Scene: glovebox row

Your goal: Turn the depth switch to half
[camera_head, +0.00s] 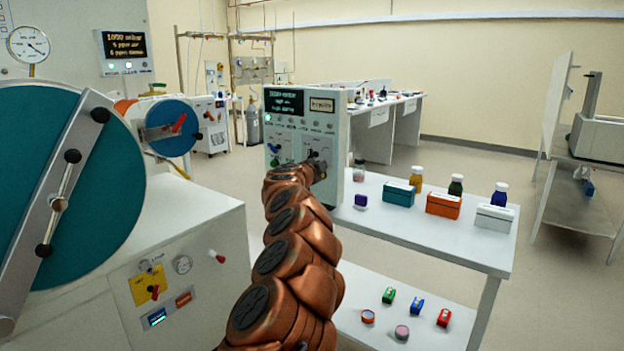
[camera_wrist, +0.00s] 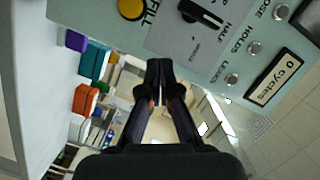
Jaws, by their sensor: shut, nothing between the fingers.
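A light grey control panel fills the top of the wrist view. On it is a black elongated knob (camera_wrist: 200,14) with a pale line, with the word HALF printed beside its right end; I cannot tell exactly which mark it points to. My gripper (camera_wrist: 159,68) is shut and empty, its dark fingertips just below and left of the knob in the picture; contact cannot be told. In the head view the control box (camera_head: 334,120) stands at the left end of the white table, and my copper arm reaches its front, hiding the gripper and part of the lower panel.
A yellow round button (camera_wrist: 131,8) sits left of the knob, and several small buttons lie to its right. On the white table (camera_head: 400,237) stand blue, orange and white boxes and several bottles. A large teal-fronted glovebox machine (camera_head: 110,190) stands close on the left.

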